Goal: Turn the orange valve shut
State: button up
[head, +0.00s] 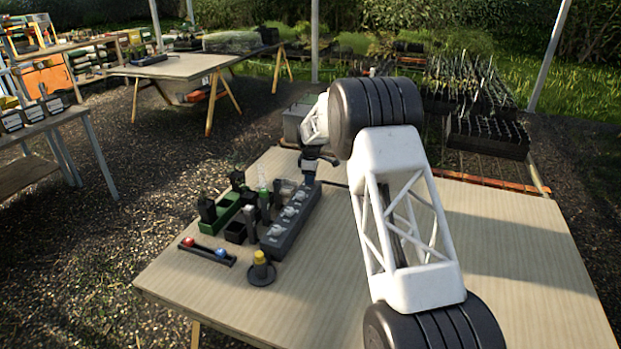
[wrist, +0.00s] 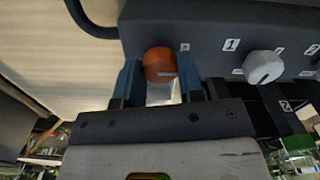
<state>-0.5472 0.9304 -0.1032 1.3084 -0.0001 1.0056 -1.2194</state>
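The orange valve (wrist: 160,64) is a round knob on the end of a dark grey block (wrist: 215,35) in the wrist view. A short pale mark shows on its lower right side. My gripper (wrist: 160,80) has its two blue fingers on either side of the knob, close against it, and looks shut on it. In the head view my gripper (head: 317,163) points down at the far end of the grey block (head: 277,240). The orange valve is hidden there behind my gripper.
The block carries a row of white knobs; one (wrist: 264,67) sits right of the orange valve, by a label 1. Left of the block stand small black holders and a green rack (head: 222,212). A yellow-topped peg (head: 260,258) stands in front. The tabletop's right side (head: 510,240) is clear.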

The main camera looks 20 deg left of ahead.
jog(key=c, duration=0.3)
jog(key=shift+c, duration=0.2)
jog(key=shift+m, duration=0.4)
jog(key=m, duration=1.3)
jog(key=shift+m, duration=2.1)
